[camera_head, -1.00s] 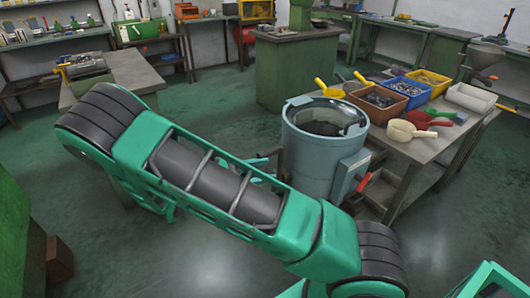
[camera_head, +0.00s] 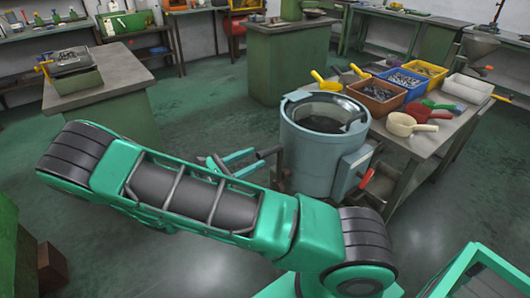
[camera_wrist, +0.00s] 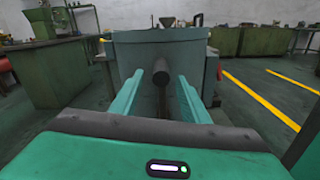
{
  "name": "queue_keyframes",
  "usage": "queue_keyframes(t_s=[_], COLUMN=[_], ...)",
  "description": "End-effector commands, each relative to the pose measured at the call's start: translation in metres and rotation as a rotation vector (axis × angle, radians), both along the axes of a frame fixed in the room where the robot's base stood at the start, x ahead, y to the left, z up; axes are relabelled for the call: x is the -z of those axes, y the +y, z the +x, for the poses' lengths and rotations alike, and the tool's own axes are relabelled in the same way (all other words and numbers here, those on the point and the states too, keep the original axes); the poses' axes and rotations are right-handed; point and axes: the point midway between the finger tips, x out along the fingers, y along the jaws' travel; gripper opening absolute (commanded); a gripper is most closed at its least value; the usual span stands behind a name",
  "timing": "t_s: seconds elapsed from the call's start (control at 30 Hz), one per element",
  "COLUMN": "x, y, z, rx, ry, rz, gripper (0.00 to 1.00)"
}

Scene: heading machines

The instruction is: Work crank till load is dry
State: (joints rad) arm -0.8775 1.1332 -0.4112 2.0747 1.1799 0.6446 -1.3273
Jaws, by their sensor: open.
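A grey-blue drum machine (camera_head: 310,160) with an open top and dark interior stands left of the workbench. A dark cylindrical handle, apparently the crank grip (camera_head: 270,152), sticks out from its left side. In the wrist view this crank grip (camera_wrist: 160,74) points toward me between my fingers, in front of the drum wall (camera_wrist: 140,52). My gripper (camera_head: 250,162) is open at the drum's left side. In the wrist view my gripper (camera_wrist: 160,84) has one finger on each side of the grip, with gaps showing. The load inside cannot be made out.
A red-handled lever (camera_head: 367,178) is on the drum's right side. The workbench (camera_head: 425,143) holds colored bins, scoops and a white tray (camera_head: 467,88). A green cabinet (camera_head: 288,62) stands behind. The floor left of the drum is clear.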

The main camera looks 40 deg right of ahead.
Motion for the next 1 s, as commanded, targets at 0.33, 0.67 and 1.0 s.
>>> queue_keyframes(t_s=[0.33, 0.67, 1.0], x=[0.000, 0.000, 0.000], y=[-0.057, -0.071, -0.070], z=[0.001, 0.001, 0.001], rx=[0.007, 0.006, 0.006], ry=[-0.001, -0.001, -0.002], rz=[-0.001, 0.001, 0.001], gripper=[0.42, 0.42, 0.00])
